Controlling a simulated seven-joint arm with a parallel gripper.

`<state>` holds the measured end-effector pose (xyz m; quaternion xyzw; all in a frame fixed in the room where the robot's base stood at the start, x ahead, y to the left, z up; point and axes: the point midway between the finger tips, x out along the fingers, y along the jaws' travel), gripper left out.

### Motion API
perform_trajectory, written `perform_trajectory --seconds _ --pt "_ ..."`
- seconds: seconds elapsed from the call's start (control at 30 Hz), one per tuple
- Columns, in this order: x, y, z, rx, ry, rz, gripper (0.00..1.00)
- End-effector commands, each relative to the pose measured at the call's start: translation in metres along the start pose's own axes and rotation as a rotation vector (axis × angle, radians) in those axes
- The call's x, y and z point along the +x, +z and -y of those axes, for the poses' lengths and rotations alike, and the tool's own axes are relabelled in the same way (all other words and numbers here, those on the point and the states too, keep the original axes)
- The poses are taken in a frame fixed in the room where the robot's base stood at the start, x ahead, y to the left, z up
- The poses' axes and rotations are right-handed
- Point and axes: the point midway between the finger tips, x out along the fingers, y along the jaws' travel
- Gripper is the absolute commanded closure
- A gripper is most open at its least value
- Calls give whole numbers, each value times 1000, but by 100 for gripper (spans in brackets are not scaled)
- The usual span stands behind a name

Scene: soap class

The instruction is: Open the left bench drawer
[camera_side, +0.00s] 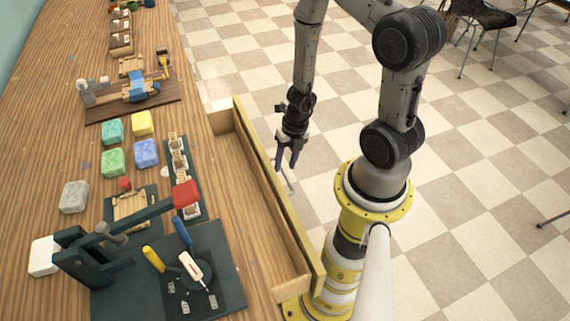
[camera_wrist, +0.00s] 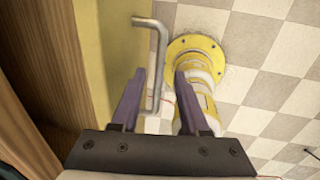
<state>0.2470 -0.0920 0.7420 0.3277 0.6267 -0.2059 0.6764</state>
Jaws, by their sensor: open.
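The bench drawer (camera_side: 302,254) stands pulled out from the bench's right side, and its shallow inside shows, empty. Its yellow front panel also shows in the wrist view (camera_wrist: 100,42). A bent metal handle (camera_side: 288,184) is on the outer face of that panel; it shows clearly in the wrist view (camera_wrist: 162,55). My gripper (camera_side: 289,166) points down just outside the drawer front, at the handle. In the wrist view its two purple fingers (camera_wrist: 160,73) are open, with the handle between them, closer to the left finger. I cannot tell whether they touch.
The wooden bench top (camera_side: 50,130) holds several soap blocks, such as a green one (camera_side: 113,162), and a dark press (camera_side: 85,262) near the front. My base stands close to the drawer's near end. Checkered floor (camera_side: 460,190) lies open to the right.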

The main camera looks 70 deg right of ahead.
Motion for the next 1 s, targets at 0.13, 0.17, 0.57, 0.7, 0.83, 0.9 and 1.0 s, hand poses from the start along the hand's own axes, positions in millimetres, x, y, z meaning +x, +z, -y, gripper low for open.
perform_trajectory --seconds 0.13,0.17,0.57,0.7,0.83,0.9,1.0 --pt "7 0 0 -3 0 0 55" --pt "8 0 0 -3 0 0 55" --pt "10 0 0 -2 1 0 66" --pt "10 0 0 -2 0 0 91" --pt "10 0 0 -1 0 0 100" --pt "10 0 0 -1 0 0 100" --pt "10 0 0 -1 -1 0 100"
